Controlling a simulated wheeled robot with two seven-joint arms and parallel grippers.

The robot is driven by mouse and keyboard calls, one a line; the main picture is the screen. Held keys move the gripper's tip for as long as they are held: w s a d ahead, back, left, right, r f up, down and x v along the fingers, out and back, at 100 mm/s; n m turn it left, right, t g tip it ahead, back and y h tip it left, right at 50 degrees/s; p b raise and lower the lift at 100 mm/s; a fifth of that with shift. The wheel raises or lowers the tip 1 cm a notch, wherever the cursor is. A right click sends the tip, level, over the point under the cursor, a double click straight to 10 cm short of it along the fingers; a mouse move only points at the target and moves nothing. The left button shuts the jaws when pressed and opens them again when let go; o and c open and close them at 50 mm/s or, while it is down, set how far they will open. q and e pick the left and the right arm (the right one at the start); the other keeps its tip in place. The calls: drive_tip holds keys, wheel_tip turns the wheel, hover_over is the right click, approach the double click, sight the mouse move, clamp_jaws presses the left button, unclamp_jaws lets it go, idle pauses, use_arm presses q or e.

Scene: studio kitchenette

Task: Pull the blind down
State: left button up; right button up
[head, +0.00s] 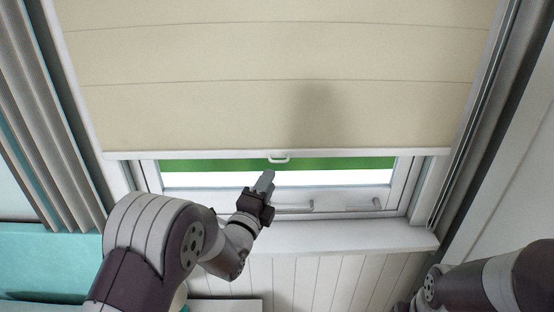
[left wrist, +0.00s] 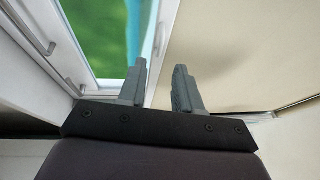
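The cream blind (head: 270,60) hangs over most of the window, its white bottom bar (head: 200,154) a little above the lower window frame. A small white pull handle (head: 279,160) hangs at the middle of the bar. My left gripper (head: 267,179) is just below the handle in the head view, apparently not touching it. In the left wrist view its two grey fingers (left wrist: 160,80) stand apart with nothing between them. The blind (left wrist: 230,50) fills the right of that view; I cannot make out the handle there. My right gripper is not in view; only its arm shows at lower right.
A white sill (head: 350,236) runs beneath the window. A grey curtain (head: 45,100) hangs at the left, above a teal surface (head: 40,262). The space before the blind's middle is clear.

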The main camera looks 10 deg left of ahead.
use_arm(q)
drive_tip(key=p+x, duration=0.2)
drive_tip(key=x, duration=0.5)
clamp_jaws()
idle(1.2)
